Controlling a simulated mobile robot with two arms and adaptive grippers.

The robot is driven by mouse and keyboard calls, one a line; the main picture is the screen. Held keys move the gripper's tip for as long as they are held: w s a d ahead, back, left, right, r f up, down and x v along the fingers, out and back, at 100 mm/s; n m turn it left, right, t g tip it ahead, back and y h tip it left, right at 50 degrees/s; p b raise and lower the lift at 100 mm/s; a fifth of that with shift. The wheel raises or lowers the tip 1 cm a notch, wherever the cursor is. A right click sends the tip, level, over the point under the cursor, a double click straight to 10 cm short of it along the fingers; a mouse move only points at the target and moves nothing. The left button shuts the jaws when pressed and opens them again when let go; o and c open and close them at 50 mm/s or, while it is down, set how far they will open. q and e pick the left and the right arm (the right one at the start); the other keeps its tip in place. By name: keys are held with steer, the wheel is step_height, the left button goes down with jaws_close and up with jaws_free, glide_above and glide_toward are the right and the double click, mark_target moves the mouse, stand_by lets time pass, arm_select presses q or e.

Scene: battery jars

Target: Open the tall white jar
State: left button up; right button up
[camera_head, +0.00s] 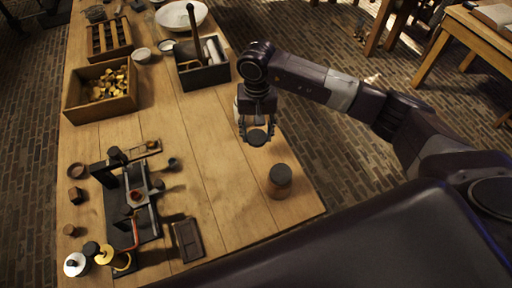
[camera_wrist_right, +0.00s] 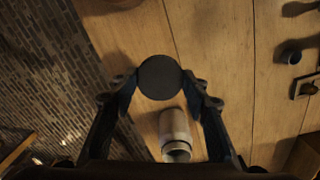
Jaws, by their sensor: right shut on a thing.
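My right gripper (camera_head: 257,130) is over the right side of the table, shut on a round dark lid (camera_head: 256,138). In the right wrist view, the lid (camera_wrist_right: 160,77) sits between the two fingertips (camera_wrist_right: 160,84). The tall white jar (camera_wrist_right: 174,128) stands apart from the lid, and its upper end looks open, with a pale rim. In the head view the jar (camera_head: 238,106) is mostly hidden behind my gripper; only a pale sliver shows. My left gripper is not in view.
A brownish jar with a dark lid (camera_head: 280,181) stands near the table's right edge. A wooden box of brass pieces (camera_head: 73,101), a dark caddy (camera_head: 205,77) and a black metal stand (camera_head: 117,178) are to the left.

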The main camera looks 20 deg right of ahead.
steer(key=p, duration=0.1)
glide_above(257, 156)
step_height(257, 156, down, 5)
steer(key=shift+a+f, duration=0.1)
steer(key=shift+f, duration=0.05)
step_height(257, 156, down, 3)
steer(key=shift+s+f+p, duration=0.1)
steer(key=shift+f+p, duration=0.1)
steer(key=shift+p, duration=0.2)
steer(key=shift+f, duration=0.45)
steer(key=shift+f, duration=0.2)
steer(key=o, duration=1.3)
steer(key=shift+r, duration=0.15)
